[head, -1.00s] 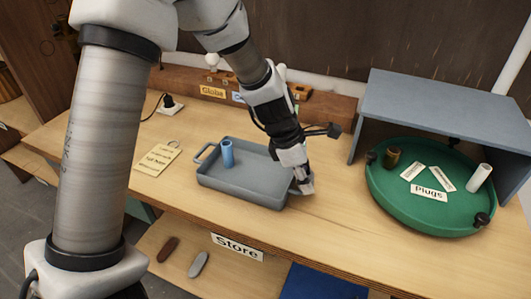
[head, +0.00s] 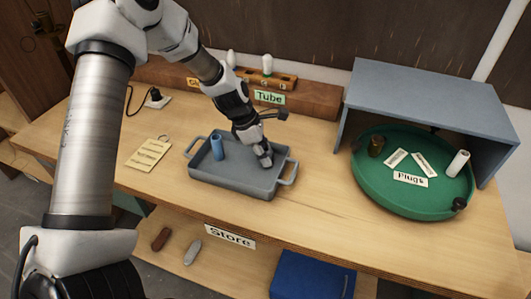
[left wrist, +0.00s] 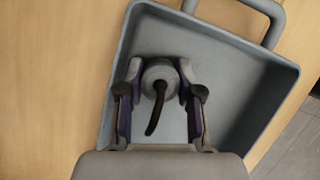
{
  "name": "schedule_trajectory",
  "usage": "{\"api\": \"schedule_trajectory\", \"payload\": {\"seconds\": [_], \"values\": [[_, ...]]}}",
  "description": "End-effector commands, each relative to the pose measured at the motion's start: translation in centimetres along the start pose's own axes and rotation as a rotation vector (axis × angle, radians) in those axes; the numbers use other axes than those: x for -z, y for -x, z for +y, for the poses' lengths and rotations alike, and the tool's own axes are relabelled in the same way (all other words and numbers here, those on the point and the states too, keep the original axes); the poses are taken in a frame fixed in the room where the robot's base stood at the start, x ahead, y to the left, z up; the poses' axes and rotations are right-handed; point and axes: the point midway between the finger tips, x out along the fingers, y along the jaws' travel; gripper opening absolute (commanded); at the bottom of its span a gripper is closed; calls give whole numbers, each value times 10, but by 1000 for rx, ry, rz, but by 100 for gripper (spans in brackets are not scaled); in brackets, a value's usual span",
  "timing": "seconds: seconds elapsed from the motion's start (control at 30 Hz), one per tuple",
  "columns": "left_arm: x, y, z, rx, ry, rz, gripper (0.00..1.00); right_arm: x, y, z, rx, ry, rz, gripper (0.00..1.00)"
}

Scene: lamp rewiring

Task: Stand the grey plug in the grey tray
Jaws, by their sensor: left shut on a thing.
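The grey tray (head: 225,183) stands on the wooden bench with a handle at each end. A blue cylinder (head: 217,147) stands upright in its left part. My left gripper (head: 264,161) points down into the tray's right part. In the left wrist view its fingers are shut on the grey plug (left wrist: 150,75), a round grey body with a dark curved cord on top. The plug looks upright over the tray floor (left wrist: 232,80). I cannot tell whether its base touches the floor. In the head view the fingers hide the plug. My right gripper is not in view.
The green round tray (head: 385,195) with the Plugs label holds a white cylinder (head: 458,164) and a brown one (head: 376,146), under a grey shelter (head: 430,95). A tag (head: 148,152) lies left of the grey tray. A wooden rack (head: 310,97) stands behind.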

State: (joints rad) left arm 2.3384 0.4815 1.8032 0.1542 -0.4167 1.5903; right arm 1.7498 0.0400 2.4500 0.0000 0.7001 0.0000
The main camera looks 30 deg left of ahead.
Motion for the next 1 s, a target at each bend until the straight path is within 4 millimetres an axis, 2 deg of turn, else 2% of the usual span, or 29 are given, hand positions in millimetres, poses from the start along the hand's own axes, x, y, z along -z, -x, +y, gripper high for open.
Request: {"api": "schedule_trajectory", "payload": {"seconds": [0.2,0.23,0.27,0.57,0.67,0.77,1.0], "values": [[1,-3,0,1,0,0,0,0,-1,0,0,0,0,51],[1,-3,0,0,0,0,39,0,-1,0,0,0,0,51],[1,-3,0,0,0,0,46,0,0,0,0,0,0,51],[0,-1,0,0,0,0,46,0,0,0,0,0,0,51],[-2,8,0,-1,0,-2,46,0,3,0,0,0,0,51],[-3,28,0,-1,1,-5,46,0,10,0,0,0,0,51],[-2,89,0,-3,0,-6,46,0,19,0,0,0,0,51]]}}
